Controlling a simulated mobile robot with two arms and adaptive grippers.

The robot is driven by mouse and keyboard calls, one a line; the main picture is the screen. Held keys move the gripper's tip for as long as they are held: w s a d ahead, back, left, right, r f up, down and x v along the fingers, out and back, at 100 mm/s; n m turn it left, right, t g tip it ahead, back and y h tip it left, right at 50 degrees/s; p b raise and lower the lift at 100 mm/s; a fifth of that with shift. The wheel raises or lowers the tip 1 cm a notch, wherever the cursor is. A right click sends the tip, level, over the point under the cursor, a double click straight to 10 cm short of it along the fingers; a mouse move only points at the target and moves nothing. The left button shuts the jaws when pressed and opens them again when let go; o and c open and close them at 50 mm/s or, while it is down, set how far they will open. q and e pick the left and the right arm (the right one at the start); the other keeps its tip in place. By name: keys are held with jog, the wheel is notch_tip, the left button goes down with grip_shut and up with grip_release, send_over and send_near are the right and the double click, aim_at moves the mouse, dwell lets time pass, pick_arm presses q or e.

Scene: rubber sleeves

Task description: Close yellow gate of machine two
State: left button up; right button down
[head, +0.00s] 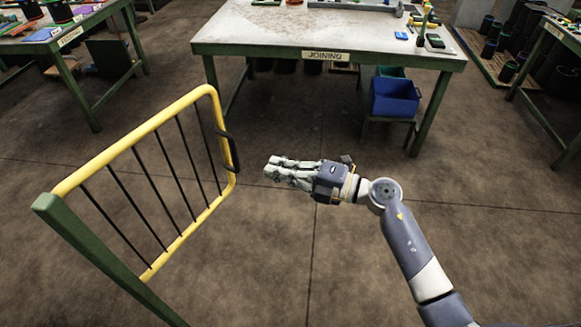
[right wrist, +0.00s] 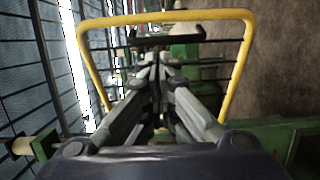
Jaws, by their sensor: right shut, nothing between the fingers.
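The yellow gate (head: 126,149) stands at the left in the head view. It is a yellow tube frame with thin dark bars, joined to a green post (head: 80,240) at its near end. A black handle (head: 229,151) is on its far upright. My right gripper (head: 268,169) is shut and empty, to the right of the handle and apart from it in the head view. In the right wrist view the gate (right wrist: 90,70) frames my shut fingers (right wrist: 152,62), and the black handle (right wrist: 165,39) shows just beyond their tips. My left gripper is not in view.
A table labelled JOINING (head: 325,55) stands ahead, with a blue bin (head: 394,97) below its right side. Another table (head: 70,40) is at the upper left. The floor around my right gripper is clear.

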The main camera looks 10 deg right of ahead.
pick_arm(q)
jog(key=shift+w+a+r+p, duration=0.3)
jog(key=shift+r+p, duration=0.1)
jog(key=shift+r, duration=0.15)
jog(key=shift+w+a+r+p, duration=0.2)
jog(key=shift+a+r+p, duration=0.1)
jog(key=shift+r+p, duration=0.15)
pick_arm(e)
jog(key=x, duration=0.8)
jog(key=shift+a, duration=0.2)
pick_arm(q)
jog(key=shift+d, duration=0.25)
pick_arm(e)
jog(key=shift+w, duration=0.2)
